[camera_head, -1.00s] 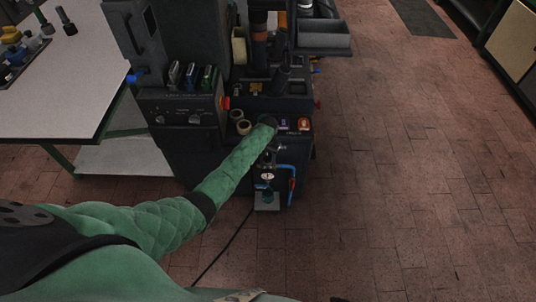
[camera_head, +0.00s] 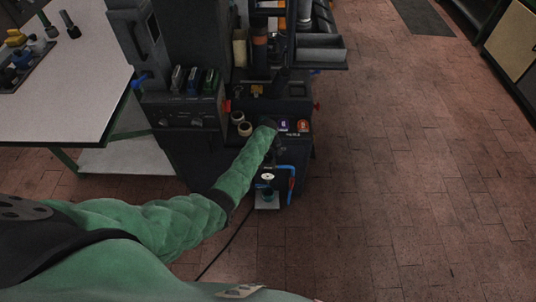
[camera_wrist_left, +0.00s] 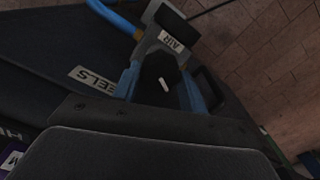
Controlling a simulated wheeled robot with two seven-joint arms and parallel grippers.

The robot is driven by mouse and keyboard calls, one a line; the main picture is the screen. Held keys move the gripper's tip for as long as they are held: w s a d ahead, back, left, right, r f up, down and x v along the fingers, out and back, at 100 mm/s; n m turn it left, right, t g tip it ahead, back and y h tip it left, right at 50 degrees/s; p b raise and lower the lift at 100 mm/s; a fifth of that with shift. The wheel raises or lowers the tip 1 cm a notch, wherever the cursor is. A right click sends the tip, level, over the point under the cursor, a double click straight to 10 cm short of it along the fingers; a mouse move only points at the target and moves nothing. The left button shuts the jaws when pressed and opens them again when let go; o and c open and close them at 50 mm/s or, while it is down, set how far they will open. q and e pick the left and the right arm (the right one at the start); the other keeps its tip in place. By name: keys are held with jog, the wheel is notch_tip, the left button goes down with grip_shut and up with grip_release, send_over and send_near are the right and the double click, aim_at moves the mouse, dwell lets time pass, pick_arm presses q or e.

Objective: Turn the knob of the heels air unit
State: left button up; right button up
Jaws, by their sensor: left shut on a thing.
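The heels air unit (camera_head: 268,177) shows in the head view low on the front of the dark machine, with a round white gauge and blue tubing. In the left wrist view, an "AIR" label (camera_wrist_left: 172,41) and a partly covered "HEELS" label (camera_wrist_left: 95,80) are next to a dark knob (camera_wrist_left: 156,70) with a short white mark. My left gripper (camera_wrist_left: 162,86) has its blue-grey fingers on either side of the knob and is shut on it. In the head view my green sleeve and dark wrist hide the knob. My right gripper is not in view.
The dark machine (camera_head: 182,145) carries knobs, coloured switches and tape rolls (camera_head: 238,117). A white table (camera_head: 70,100) stands at the left. The tiled floor (camera_head: 400,190) on the right is clear. A black cable (camera_head: 222,248) runs along the floor below my arm.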

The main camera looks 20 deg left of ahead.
aim_at(268, 156)
pick_arm(q)
jog(key=shift+r+n+p, duration=0.1)
jog(key=shift+n+p, duration=0.2)
jog(key=shift+n, duration=1.2)
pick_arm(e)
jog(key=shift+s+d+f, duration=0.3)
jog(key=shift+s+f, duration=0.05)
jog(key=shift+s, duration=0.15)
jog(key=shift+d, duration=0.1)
pick_arm(q)
jog(key=o, duration=0.9)
jog(key=shift+o, duration=0.3)
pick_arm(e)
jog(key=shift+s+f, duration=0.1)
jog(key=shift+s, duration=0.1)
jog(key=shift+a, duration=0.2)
pick_arm(q)
jog(key=shift+r, duration=0.5)
notch_tip(268, 156, up, 5)
jog(key=shift+r+b, duration=0.15)
jog(key=shift+b, duration=0.4)
jog(key=shift+r, duration=0.7)
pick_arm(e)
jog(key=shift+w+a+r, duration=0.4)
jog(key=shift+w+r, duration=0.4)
